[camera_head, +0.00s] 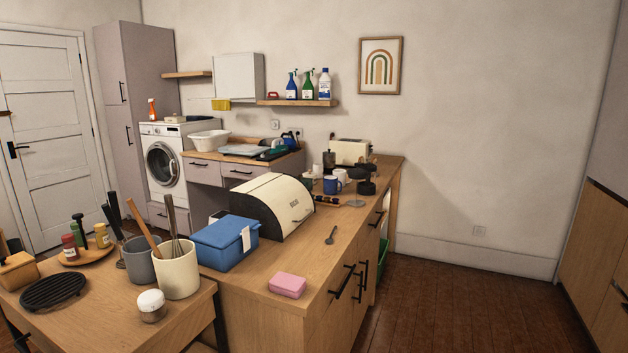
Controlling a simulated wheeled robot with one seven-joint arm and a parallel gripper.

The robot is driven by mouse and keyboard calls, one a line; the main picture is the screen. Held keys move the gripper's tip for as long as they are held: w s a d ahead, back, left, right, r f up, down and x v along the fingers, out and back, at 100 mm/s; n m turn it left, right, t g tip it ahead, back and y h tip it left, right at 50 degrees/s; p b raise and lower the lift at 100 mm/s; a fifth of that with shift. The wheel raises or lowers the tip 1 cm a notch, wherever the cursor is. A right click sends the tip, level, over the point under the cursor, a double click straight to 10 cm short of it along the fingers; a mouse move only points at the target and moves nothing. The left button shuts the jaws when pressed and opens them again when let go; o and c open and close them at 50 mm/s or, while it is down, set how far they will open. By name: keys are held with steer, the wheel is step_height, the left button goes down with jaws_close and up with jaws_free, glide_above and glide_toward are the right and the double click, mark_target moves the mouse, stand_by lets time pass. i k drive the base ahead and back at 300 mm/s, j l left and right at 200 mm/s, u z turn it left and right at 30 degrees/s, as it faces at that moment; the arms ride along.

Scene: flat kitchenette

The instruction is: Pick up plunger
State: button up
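I cannot pick out a plunger for certain in the head view. Several dark items, too small to identify, stand at the far end of the long wooden counter (262,290), among them a black object (367,187) near its right edge. My gripper is not in view.
Utensil crocks (176,272) crowd the near left surface. The floor (460,310) at the right is clear. Bottles (308,86) stand on a wall shelf.

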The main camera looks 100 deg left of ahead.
mark_target(357, 174)
steer(key=u, duration=2.55)
steer(key=z, duration=0.55)
steer(key=i+l+z, duration=0.15)
steer(key=i+z, duration=0.15)
steer(key=i, duration=0.25)
steer(key=i+z, duration=0.3)
steer(key=i, duration=2.45)
steer(key=i+u, duration=0.35)
steer(key=i+l+u, duration=0.2)
steer(key=i+u, duration=0.15)
steer(key=i+l+u, duration=0.35)
steer(key=j+u, duration=0.1)
steer(key=u, duration=2)
